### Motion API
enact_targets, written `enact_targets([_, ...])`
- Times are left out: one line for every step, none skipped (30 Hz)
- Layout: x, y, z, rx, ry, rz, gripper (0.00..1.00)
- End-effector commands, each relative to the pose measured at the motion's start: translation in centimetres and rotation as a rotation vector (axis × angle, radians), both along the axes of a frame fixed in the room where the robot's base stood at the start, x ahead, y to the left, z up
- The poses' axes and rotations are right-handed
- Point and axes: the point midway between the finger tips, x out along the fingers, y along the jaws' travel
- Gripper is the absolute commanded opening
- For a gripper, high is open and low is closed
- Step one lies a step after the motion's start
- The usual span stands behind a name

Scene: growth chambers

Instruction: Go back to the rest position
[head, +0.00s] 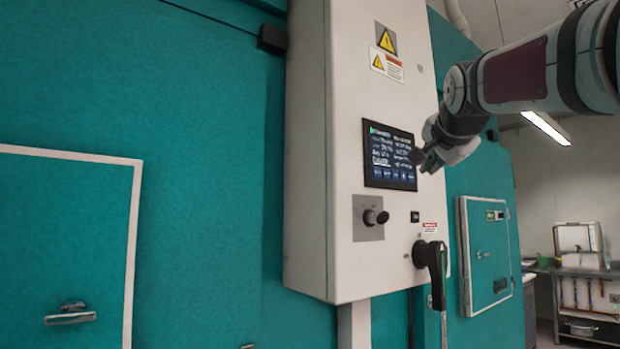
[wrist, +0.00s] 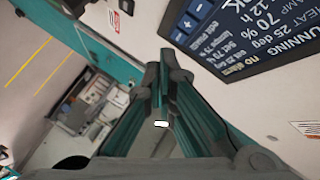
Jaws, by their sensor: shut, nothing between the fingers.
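My gripper (head: 422,163) is in front of the white control box, at the lower right edge of its touchscreen (head: 389,155). Its fingers are shut and empty. In the wrist view my gripper (wrist: 160,72) points toward the box face, with the fingertips together just beside the lit screen (wrist: 240,35). The screen shows rows of text, including "RUNNING", and a row of blue buttons. I cannot tell whether the fingertips touch the box. My arm reaches in from the upper right in the head view.
The control box (head: 308,150) carries a black knob (head: 376,217) and a black rotary handle (head: 433,265) below the screen. Teal chamber walls (head: 210,130) stand around it. A small teal door (head: 487,252) is to the right. A metal rack (head: 590,290) stands far right.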

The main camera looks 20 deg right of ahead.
Motion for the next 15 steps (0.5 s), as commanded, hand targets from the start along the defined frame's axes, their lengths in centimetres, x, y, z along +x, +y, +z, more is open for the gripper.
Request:
enact_targets([0.0, 0.0, 0.0, 0.000, 0.000, 0.000, 0.00])
enact_targets([0.0, 0.0, 0.0, 0.000, 0.000, 0.000, 0.00])
enact_targets([0.0, 0.0, 0.0, 0.000, 0.000, 0.000, 0.00])
enact_targets([0.0, 0.0, 0.0, 0.000, 0.000, 0.000, 0.00])
enact_targets([0.0, 0.0, 0.0, 0.000, 0.000, 0.000, 0.00])
enact_targets([0.0, 0.0, 0.0, 0.000, 0.000, 0.000, 0.00])
enact_targets([0.0, 0.0, 0.0, 0.000, 0.000, 0.000, 0.00])
enact_targets([0.0, 0.0, 0.0, 0.000, 0.000, 0.000, 0.00])
enact_targets([0.0, 0.0, 0.0, 0.000, 0.000, 0.000, 0.00])
enact_targets([0.0, 0.0, 0.0, 0.000, 0.000, 0.000, 0.00])
enact_targets([0.0, 0.0, 0.0, 0.000, 0.000, 0.000, 0.00])
enact_targets([0.0, 0.0, -0.1, 0.000, 0.002, 0.001, 0.00])
enact_targets([0.0, 0.1, -0.2, -0.001, 0.005, 0.003, 0.00])
enact_targets([-0.1, 0.3, -0.4, -0.003, 0.013, 0.007, 0.00])
enact_targets([-0.3, 0.6, -1.1, -0.008, 0.030, 0.017, 0.00])
